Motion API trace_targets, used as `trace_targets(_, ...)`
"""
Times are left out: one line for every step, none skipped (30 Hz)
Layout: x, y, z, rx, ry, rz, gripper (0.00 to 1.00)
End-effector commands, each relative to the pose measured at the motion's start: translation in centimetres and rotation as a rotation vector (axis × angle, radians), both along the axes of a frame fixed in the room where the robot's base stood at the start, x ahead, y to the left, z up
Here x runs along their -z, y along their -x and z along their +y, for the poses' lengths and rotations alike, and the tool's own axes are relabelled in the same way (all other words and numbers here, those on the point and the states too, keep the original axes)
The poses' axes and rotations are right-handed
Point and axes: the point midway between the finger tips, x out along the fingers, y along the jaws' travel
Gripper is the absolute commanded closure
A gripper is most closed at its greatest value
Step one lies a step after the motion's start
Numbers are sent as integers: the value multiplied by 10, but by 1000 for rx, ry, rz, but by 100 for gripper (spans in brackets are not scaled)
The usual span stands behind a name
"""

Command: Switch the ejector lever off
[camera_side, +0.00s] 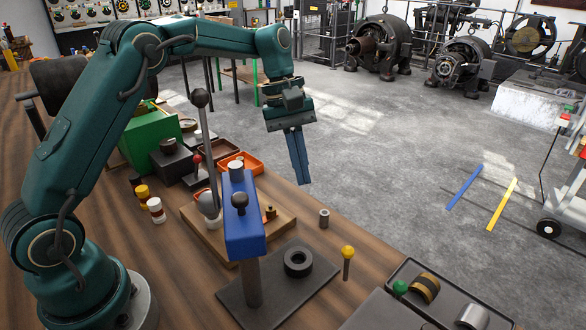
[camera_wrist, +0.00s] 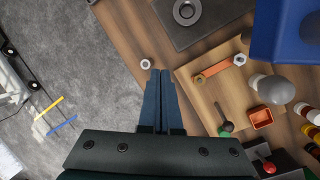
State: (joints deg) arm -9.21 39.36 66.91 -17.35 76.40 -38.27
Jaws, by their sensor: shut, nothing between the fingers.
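I cannot tell for sure which part is the ejector lever. A tall grey lever with a dark ball top (camera_side: 200,98) rises almost upright, leaning slightly left, beside the blue head. A small lever with a red knob (camera_side: 196,160) stands behind it on a black box; the red knob also shows in the wrist view (camera_wrist: 269,167). An orange bar (camera_wrist: 212,68) lies on the wooden board (camera_wrist: 205,99). My gripper (camera_side: 305,183) is shut and empty, pointing down near the bench's far edge, right of the levers. Its fingertips (camera_wrist: 160,72) show beside the board, touching nothing visible.
A blue head (camera_side: 243,225) on a post stands over a dark plate (camera_side: 228,295) with a black ring (camera_side: 298,262). A metal nut (camera_side: 324,218), a yellow-knobbed pin (camera_side: 347,255) and a parts tray (camera_side: 402,270) lie right. Bare bench surrounds the nut.

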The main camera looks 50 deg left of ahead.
Motion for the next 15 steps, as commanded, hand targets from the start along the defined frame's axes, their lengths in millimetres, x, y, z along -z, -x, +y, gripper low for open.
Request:
trace_targets(0, 0, 0, 0, 0, 0, 100)
trace_targets(0, 0, 0, 1, 0, 0, 100)
trace_targets(0, 0, 0, 1, 0, 0, 100)
trace_targets(0, 0, 0, 2, 0, -1, 96)
trace_targets(0, 0, 0, 2, 0, -1, 85)
trace_targets(-1, 0, 0, 2, -1, -1, 69)
trace_targets(-2, 0, 0, 2, 0, -2, 58)
trace_targets(-4, -1, 0, 2, 0, -4, 46)
trace_targets(-7, -1, 0, 3, 0, -4, 46)
trace_targets(-11, -1, 0, 4, -1, -5, 46)
trace_targets(-16, -1, 0, 4, -1, -7, 46)
trace_targets(-22, -1, 0, 4, -2, -8, 46)
trace_targets(-29, -1, 0, 3, -2, -9, 46)
trace_targets(-32, -2, 0, 4, -2, -8, 46)
trace_targets(-37, -2, 0, 4, -1, -7, 46)
